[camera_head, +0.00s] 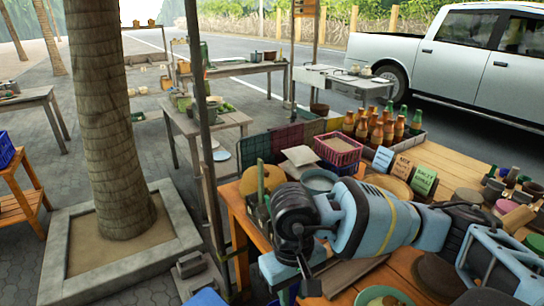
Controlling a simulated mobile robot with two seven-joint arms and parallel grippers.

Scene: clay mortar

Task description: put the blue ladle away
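I cannot make out the blue ladle in this view. My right arm reaches in from the right across the wooden table (455,155), and its bulk hides the middle of the tabletop. My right gripper (295,275) points down near the table's left front edge. Its fingers are partly hidden and blend with the wrist, so I cannot tell whether they are open or shut, or whether they hold anything. My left gripper is not in view.
Orange-brown bottles (376,130), a pink basket (338,150) and small signs (424,180) stand at the table's back. Bowls and jars crowd the right. A green-rimmed bowl (384,296) sits at the front. A palm trunk (110,120) and a post (206,130) stand left.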

